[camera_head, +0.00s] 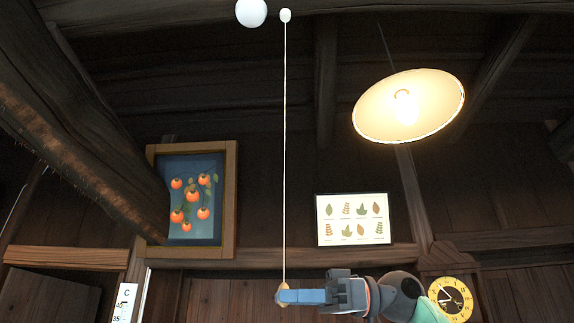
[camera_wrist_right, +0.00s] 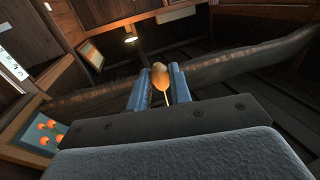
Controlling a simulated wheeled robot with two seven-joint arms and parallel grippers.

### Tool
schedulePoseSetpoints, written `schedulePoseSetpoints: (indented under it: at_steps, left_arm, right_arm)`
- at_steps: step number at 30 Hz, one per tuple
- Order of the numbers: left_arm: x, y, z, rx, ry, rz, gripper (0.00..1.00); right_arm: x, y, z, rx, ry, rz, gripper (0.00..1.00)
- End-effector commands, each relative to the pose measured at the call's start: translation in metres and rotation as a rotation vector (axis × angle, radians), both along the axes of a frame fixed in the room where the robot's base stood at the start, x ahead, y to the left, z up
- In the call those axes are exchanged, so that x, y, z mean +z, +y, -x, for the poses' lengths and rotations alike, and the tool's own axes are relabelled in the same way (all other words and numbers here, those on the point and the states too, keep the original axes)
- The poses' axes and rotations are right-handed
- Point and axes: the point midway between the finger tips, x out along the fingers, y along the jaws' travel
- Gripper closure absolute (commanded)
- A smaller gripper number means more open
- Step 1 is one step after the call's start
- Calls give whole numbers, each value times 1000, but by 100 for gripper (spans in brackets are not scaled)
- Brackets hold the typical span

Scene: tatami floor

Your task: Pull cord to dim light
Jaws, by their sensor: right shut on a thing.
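A thin white cord (camera_head: 285,150) hangs straight down from a small white fitting (camera_head: 285,16) near the ceiling. A wooden knob (camera_wrist_right: 159,76) is at the cord's lower end; its edge also shows in the head view (camera_head: 283,287). My right gripper (camera_head: 288,296) is shut on the knob, which sits between its two blue fingers in the right wrist view (camera_wrist_right: 160,88). The lamp (camera_head: 373,122) has a wide cream shade and its bulb (camera_head: 405,106) glows. The lamp also shows small in the wrist view (camera_wrist_right: 130,36). My left gripper is not in view.
A thick dark wooden beam (camera_head: 75,130) slants down at the left. A framed persimmon picture (camera_head: 230,200), a leaf chart (camera_head: 354,220), a yellow clock (camera_head: 451,299) and a thermometer (camera_head: 124,303) are on the wall. A white ball (camera_head: 251,12) is beside the cord's top.

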Motion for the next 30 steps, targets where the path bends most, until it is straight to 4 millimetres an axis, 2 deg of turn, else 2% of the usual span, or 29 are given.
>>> schedulePoseSetpoints:
  at_steps: [15,23,24,27,30]
  left_arm:
    - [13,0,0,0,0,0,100]
    - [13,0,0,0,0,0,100]
    - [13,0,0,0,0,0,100]
    - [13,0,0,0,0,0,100]
    - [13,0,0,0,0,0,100]
  right_arm:
    - [21,0,-1,-1,0,-1,92]
    - [22,0,-1,-2,1,-2,92]
    - [22,0,-1,-2,1,-2,78]
    - [22,0,-1,-1,0,-1,58]
    - [22,0,-1,-1,0,-1,56]
